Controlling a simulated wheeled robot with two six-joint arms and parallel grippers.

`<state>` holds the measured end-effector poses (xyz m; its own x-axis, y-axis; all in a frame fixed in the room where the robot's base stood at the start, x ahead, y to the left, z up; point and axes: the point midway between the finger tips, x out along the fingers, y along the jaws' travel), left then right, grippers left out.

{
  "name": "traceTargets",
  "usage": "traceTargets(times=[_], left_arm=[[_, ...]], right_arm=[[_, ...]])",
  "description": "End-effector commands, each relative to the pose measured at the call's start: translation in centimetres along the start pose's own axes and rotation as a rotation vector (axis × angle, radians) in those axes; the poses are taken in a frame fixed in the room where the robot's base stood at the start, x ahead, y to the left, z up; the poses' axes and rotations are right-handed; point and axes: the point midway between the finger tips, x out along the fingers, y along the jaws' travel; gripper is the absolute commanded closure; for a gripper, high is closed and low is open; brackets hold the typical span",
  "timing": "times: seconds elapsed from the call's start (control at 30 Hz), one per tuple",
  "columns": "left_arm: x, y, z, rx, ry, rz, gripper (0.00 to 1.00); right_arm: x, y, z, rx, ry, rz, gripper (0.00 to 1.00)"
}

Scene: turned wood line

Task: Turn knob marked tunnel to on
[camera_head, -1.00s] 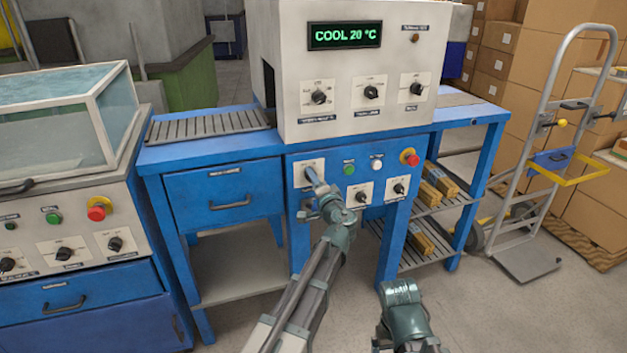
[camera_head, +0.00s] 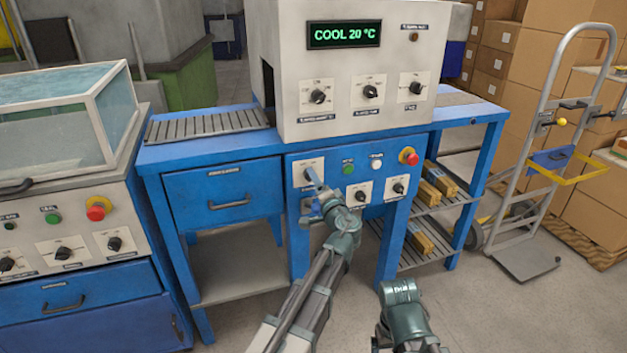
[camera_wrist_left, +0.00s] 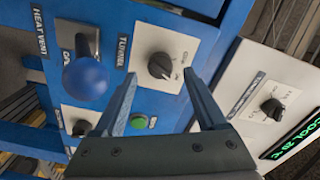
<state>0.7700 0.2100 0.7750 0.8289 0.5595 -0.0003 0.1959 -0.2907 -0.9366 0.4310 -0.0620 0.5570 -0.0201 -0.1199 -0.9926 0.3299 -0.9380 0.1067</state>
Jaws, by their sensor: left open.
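The tunnel knob (camera_wrist_left: 161,66) is a black rotary knob on a white plate, with its TUNNEL label beside it in the left wrist view. In the head view its plate (camera_head: 304,165) is at the upper left of the blue front panel. My left gripper (camera_wrist_left: 160,84) is open, its two fingers on either side of the knob in the wrist picture. I cannot tell whether they touch it. In the head view the left gripper (camera_head: 314,182) partly covers the knob. The knob's setting is not readable. My right gripper's fingers are not visible.
A blue ball-shaped handle (camera_wrist_left: 86,78) stands out close beside the tunnel knob. A green button (camera_wrist_left: 138,121) is on its other side. The panel also has a white button (camera_head: 377,163), a red button (camera_head: 409,157) and other knobs. A display (camera_head: 344,34) reads COOL 20 °C.

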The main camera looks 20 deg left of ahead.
Motion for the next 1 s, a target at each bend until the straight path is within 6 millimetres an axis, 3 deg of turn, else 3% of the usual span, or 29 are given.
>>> traceTargets(times=[0.03, 0.2, 0.5, 0.7, 1.0], left_arm=[[-1.6, -0.1, 0.2, 0.000, 0.003, 0.001, 0.26], [-5.4, -0.1, 0.2, 0.000, 0.003, 0.001, 0.26], [-10.1, 0.0, 0.1, 0.000, 0.002, 0.001, 0.26], [-11.2, 0.0, 0.0, 0.000, 0.000, 0.000, 0.26], [-11.2, 0.0, 0.0, 0.000, 0.000, 0.000, 0.26]], right_arm=[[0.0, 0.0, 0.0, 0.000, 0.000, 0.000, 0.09], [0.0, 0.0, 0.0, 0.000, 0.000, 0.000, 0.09], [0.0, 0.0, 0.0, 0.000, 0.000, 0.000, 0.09], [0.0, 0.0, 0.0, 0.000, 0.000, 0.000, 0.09], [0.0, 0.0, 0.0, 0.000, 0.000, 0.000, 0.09]])
